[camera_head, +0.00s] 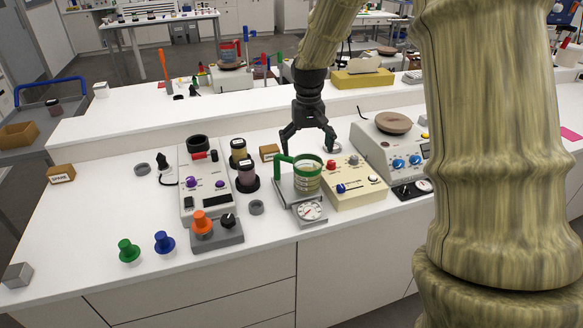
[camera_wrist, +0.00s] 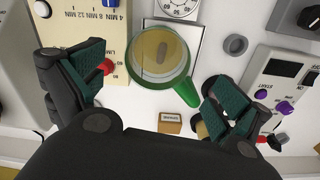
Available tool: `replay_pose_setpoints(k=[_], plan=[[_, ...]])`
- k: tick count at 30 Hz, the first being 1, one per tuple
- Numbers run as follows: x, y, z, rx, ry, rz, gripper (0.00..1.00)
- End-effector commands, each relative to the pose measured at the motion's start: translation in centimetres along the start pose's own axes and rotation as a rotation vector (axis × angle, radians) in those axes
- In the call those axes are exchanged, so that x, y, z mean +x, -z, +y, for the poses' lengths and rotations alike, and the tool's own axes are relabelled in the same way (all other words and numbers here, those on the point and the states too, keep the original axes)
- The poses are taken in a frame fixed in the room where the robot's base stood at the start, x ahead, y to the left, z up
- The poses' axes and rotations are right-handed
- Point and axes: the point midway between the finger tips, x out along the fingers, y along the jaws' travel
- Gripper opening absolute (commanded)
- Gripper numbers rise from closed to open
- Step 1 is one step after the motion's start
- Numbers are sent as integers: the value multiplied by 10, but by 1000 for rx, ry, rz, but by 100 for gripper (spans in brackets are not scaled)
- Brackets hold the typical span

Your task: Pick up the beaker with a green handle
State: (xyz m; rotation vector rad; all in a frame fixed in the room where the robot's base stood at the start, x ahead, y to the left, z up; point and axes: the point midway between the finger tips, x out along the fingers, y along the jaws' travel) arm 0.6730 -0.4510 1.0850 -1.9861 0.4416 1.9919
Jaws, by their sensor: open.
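The beaker (camera_head: 307,177) is clear with a green rim and a green handle (camera_head: 283,163) pointing left. It stands on a small metal-plated scale (camera_head: 289,193) with a round dial. In the wrist view the beaker (camera_wrist: 158,58) is seen from above, with something brownish inside, and its green handle (camera_wrist: 179,93) points toward the lower right. My gripper (camera_head: 309,150) is open and empty, pointing down just above and behind the beaker. In the wrist view its fingers (camera_wrist: 157,88) are spread to either side of the beaker, not visibly touching it.
A cream box with knobs (camera_head: 358,187) stands close on the right. Dark-lidded jars (camera_head: 247,177) and a grey device with purple knobs (camera_head: 205,185) are on the left. A small brown labelled block (camera_head: 268,152) lies behind.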

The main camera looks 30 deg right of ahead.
Motion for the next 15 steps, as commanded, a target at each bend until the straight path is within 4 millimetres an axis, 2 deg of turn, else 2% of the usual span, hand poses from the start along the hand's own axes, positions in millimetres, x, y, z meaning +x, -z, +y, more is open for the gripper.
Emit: replay_pose_setpoints(k=[6,15], plan=[[29,-1,3,4,-1,-3,100],[46,-1,2,2,0,-2,100]])
